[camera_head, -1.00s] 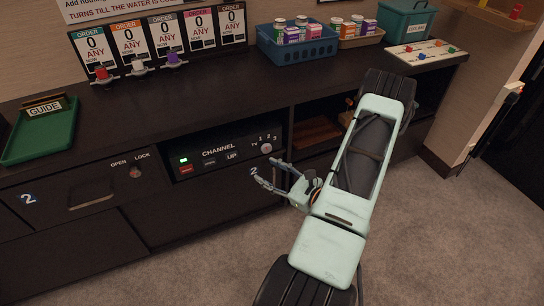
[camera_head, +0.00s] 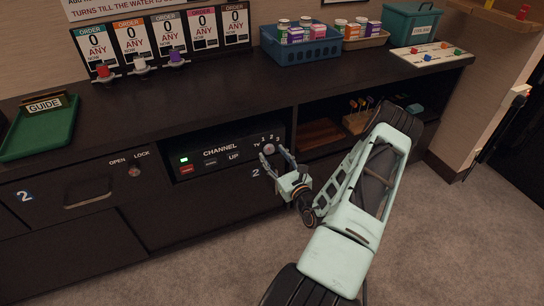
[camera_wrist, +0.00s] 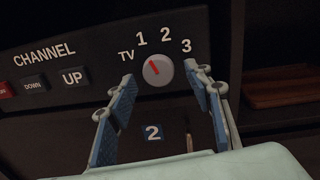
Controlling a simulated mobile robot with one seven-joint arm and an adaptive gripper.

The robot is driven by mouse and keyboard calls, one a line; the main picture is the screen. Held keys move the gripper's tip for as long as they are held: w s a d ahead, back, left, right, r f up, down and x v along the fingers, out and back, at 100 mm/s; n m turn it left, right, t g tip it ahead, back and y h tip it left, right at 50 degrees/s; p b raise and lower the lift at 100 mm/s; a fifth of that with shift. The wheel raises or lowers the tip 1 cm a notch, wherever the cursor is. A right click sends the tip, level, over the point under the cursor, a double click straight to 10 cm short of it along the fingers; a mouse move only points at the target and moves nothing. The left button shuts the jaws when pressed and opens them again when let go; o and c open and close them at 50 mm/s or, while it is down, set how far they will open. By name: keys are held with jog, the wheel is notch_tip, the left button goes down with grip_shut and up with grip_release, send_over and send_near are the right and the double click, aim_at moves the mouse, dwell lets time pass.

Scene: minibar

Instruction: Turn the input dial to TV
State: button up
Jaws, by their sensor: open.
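The input dial (camera_wrist: 158,70) is a round grey knob with a red pointer line, on the black channel panel (camera_wrist: 60,55). Labels TV, 1, 2 and 3 run around its upper side from left to right. The red pointer is tilted up and left, roughly toward the 1; its exact setting is hard to tell. The dial also shows in the head view (camera_head: 268,149). My gripper (camera_wrist: 159,78) is open and empty, its blue-padded fingers to the lower left and right of the dial. It also shows just at the panel in the head view (camera_head: 273,156); contact is unclear.
CHANNEL, DOWN (camera_wrist: 33,83) and UP (camera_wrist: 75,76) buttons lie left of the dial. An open shelf (camera_head: 320,135) is to the right. A drawer marked 2 is below the panel. The counter (camera_head: 180,95) overhangs above, with a blue basket (camera_head: 300,48) on it.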

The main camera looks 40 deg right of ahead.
jog(key=shift+w+d, duration=0.1)
jog(key=shift+w, duration=0.55)
jog(key=c, duration=1.1)
jog(key=shift+c, duration=0.2)
jog(key=shift+r+n, duration=0.1)
jog(key=shift+n, duration=0.2)
jog(key=shift+n+p, duration=0.65)
jog(key=shift+n, duration=0.25)
jog(key=n+p, duration=0.1)
jog(key=n, duration=0.4)
jog(key=shift+d+g, duration=0.1)
jog(key=shift+g, duration=0.2)
jog(key=shift+n, duration=0.3)
